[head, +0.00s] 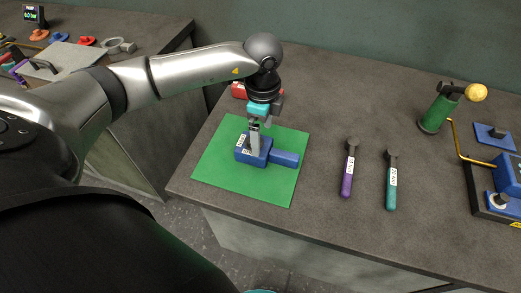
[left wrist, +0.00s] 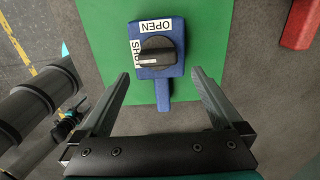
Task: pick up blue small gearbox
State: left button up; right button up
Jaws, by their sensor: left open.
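The blue small gearbox (head: 256,156) lies on the green mat (head: 222,178) near the left end of the counter. It has a box-shaped body with white labels and a blue arm (head: 286,158) pointing right. In the left wrist view the gearbox (left wrist: 171,65) carries a black knob (left wrist: 158,51) and labels reading OPEN and SHUT. My left gripper (head: 255,140) is above the gearbox in the head view. In the left wrist view my left gripper (left wrist: 159,85) is open, its fingers apart on either side of the gearbox's lower part. My right gripper is not in view.
A red object (head: 239,91) sits behind the mat, partly hidden by my arm. A purple-handled tool (head: 347,178) and a teal-handled tool (head: 391,190) lie to the right. A green pump-like device (head: 436,114) and a blue valve assembly (head: 508,178) stand farther right.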

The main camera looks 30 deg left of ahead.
aim_at(268, 153)
pick_arm(q)
jog(key=shift+a+f, duration=0.2)
jog(key=shift+f, duration=2.5)
jog(key=c, duration=1.6)
jog(key=shift+r, duration=0.1)
